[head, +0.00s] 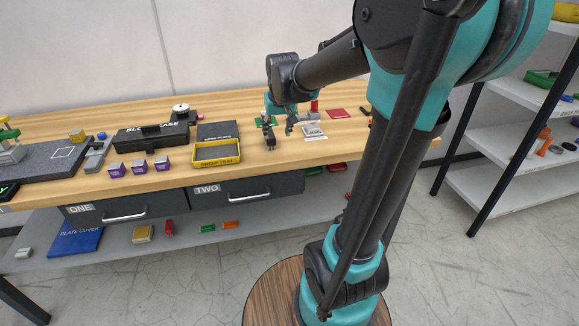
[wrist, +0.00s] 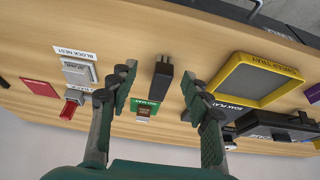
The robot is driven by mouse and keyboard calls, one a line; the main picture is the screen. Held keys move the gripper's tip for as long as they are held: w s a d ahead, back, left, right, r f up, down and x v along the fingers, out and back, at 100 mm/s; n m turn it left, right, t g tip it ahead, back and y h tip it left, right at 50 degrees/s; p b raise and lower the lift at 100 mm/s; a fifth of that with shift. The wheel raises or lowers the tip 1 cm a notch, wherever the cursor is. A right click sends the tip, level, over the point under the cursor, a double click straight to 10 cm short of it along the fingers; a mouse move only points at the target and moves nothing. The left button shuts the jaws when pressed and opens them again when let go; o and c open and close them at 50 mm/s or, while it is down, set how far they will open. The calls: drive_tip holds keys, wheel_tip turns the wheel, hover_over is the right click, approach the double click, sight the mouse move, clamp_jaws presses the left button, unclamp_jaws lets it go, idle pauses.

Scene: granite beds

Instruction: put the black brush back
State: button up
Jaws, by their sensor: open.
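A small black block-like thing, which looks like the black brush (wrist: 161,79), stands on the bare wood of the bench. In the wrist view it lies between my two fingers and beyond their tips, apart from both. My gripper (wrist: 160,84) is open and empty above the bench, pointing down at it. A green mat (wrist: 145,107) with a partly unreadable label is just beside the brush, on the side away from the bench's front edge. In the head view my gripper (head: 279,129) is over the middle of the bench, where its dark fingers and the brush are hard to separate.
The yellow sweep tray (head: 216,160) and the black case (head: 151,138) are to the left. A white block nest (head: 313,130) and a red pad (head: 338,113) are to the right. Purple cubes (head: 139,167) line the front. Shut drawers (head: 246,190) sit below.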

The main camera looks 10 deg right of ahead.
drive_tip(key=s+d+f, duration=0.1)
drive_tip(key=s+f, duration=0.6)
drive_tip(key=s, duration=0.3)
drive_tip(key=s+d+f, duration=0.1)
drive_tip(key=s+f, duration=0.6)
drive_tip(key=s, duration=0.3)
drive_tip(key=shift+s+d+f, duration=0.35)
drive_tip(key=shift+s, duration=0.05)
